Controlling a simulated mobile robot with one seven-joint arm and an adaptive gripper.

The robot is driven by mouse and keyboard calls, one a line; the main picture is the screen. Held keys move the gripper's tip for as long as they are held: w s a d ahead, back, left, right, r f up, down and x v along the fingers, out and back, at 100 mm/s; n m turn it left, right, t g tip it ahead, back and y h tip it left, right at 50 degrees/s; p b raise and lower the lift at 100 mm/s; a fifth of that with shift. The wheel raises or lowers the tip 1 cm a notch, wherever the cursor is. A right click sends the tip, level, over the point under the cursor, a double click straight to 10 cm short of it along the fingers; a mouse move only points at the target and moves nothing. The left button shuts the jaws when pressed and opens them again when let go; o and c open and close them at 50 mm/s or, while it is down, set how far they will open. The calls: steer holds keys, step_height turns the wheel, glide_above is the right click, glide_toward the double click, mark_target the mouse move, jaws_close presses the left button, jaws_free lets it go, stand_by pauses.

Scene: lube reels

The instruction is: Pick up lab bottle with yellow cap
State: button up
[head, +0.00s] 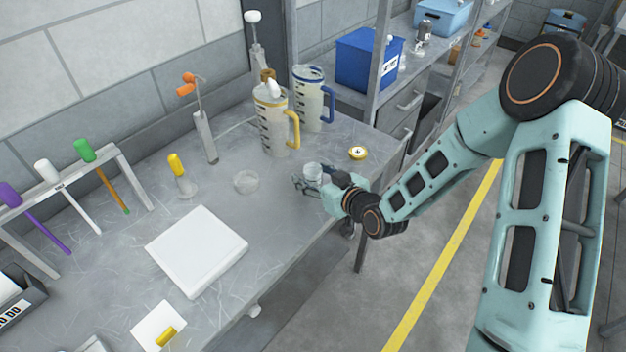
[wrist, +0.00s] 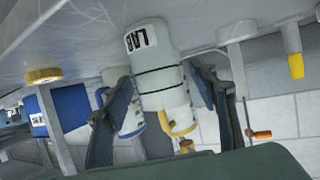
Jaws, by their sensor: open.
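The small clear bottle with a yellow cap (head: 175,162) stands upright on the grey table, left of centre in the head view. A yellow-capped shape (wrist: 296,65) at the right edge of the wrist view appears to be it, upside down. My gripper (head: 303,181) is open, low over the table's right part, well to the right of that bottle.
A yellow-handled jug (head: 272,118) and a blue-handled jug (head: 312,97) stand behind my gripper. A stand with an orange clamp (head: 206,138) is behind the bottle. A white slab (head: 196,250) lies in front.

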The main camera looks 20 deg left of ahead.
steer(key=shift+w+a, duration=0.1)
steer(key=c, duration=1.1)
steer(key=shift+r, duration=0.1)
